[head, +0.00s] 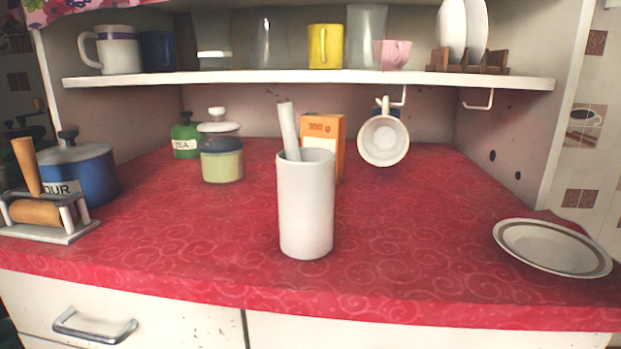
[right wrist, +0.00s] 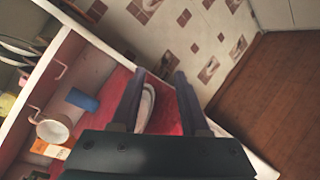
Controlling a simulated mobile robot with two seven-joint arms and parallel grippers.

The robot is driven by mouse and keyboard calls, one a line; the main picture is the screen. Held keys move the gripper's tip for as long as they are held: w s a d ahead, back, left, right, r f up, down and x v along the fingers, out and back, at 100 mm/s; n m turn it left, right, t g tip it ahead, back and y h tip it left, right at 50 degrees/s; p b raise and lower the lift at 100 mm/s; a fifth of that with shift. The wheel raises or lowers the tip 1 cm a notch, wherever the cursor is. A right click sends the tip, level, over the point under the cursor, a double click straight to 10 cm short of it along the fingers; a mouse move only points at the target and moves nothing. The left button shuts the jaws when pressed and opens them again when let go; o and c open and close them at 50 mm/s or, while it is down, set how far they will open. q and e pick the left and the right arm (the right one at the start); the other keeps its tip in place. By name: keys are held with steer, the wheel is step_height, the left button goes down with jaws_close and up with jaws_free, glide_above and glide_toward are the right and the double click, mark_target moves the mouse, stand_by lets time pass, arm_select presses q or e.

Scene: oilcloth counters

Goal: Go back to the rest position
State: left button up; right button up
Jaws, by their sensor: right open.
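My right gripper (right wrist: 158,80) shows in the right wrist view with its two dark fingers apart and nothing held between them. Part of a plate (right wrist: 147,108) shows below and beyond the fingers, against the red counter. Neither gripper shows in the head view. There, a tall white cylindrical holder (head: 306,215) stands upright near the middle of the red oilcloth counter (head: 420,240). A pale stick-like utensil (head: 289,130) leans left out of it. The white plate with a brown band (head: 552,248) lies at the counter's right side.
A white mug (head: 383,140) hangs under the shelf (head: 300,79), with something blue behind it. An orange box (head: 324,130), green-and-blue jar (head: 221,160), blue canister (head: 80,175) and rolling-pin stand (head: 45,220) occupy the back and left. The counter between holder and plate is clear.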

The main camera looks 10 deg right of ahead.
steer(key=s+a+f+m+g+y, duration=0.3)
steer(key=s+m+g, duration=0.1)
steer(key=s+m, duration=0.15)
steer(key=s+a+f+m+g+y, duration=0.2)
steer(key=s+f+m+g+y, duration=0.15)
steer(key=s, duration=0.25)
steer(key=s+a+f+m+g+y, duration=0.1)
steer(key=s+a+f+m+y, duration=0.15)
steer(key=a, duration=0.55)
steer(key=s+a+f+m+y, duration=0.15)
steer(key=a+m, duration=0.25)
steer(key=a, duration=0.4)
step_height(320, 180, up, 54)
steer(key=p, duration=5.4)
steer(key=shift+w+a, duration=0.2)
steer(key=shift+w, duration=0.25)
steer(key=shift+y, duration=0.25)
